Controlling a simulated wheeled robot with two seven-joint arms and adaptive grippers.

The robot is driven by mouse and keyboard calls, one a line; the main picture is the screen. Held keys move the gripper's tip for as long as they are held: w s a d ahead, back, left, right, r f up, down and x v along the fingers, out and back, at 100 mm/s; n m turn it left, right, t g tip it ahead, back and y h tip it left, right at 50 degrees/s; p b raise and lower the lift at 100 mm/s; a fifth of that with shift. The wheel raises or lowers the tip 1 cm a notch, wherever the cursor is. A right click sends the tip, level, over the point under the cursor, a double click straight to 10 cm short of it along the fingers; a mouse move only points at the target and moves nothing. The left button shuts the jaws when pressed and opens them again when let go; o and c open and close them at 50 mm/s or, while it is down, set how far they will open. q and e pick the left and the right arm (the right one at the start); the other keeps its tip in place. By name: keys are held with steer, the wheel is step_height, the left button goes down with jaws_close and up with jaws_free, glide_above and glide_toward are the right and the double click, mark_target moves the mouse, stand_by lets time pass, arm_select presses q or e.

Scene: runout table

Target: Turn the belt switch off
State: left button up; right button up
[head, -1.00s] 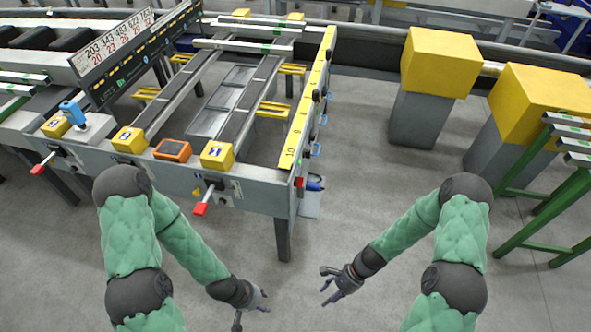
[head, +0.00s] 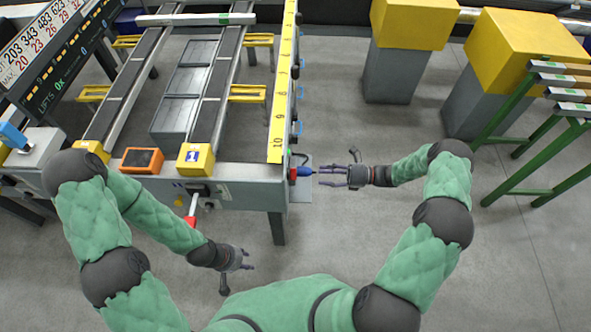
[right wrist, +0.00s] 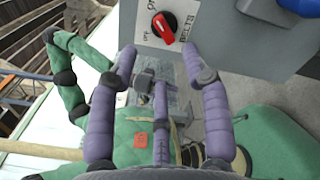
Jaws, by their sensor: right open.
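The belt switch is a red rotary knob (right wrist: 165,25) on a white plate marked BELTS, at the top of the right wrist view. Its handle lies aslant; I cannot tell surely which mark it points to. In the head view, the switch itself cannot be made out clearly at the table's right end. My right gripper (head: 335,176) is open and empty, just right of that end. Its spread fingers (right wrist: 158,60) point toward the knob, apart from it. My left gripper (head: 248,259) is open and empty, low in front of the table.
The runout table (head: 240,190) has a yellow ruler (head: 281,110) along its right side. A red-tipped lever (head: 191,215) juts from the front. Yellow blocks on grey pedestals (head: 392,75) and a green rack (head: 510,125) stand right.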

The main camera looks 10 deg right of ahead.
mark_target(292, 174)
steer(key=b+x, duration=0.1)
steer(key=x, duration=0.8)
steer(key=shift+a+b, duration=0.3)
steer(key=shift+b, duration=0.1)
steer(key=shift+f, duration=0.1)
jaws_close()
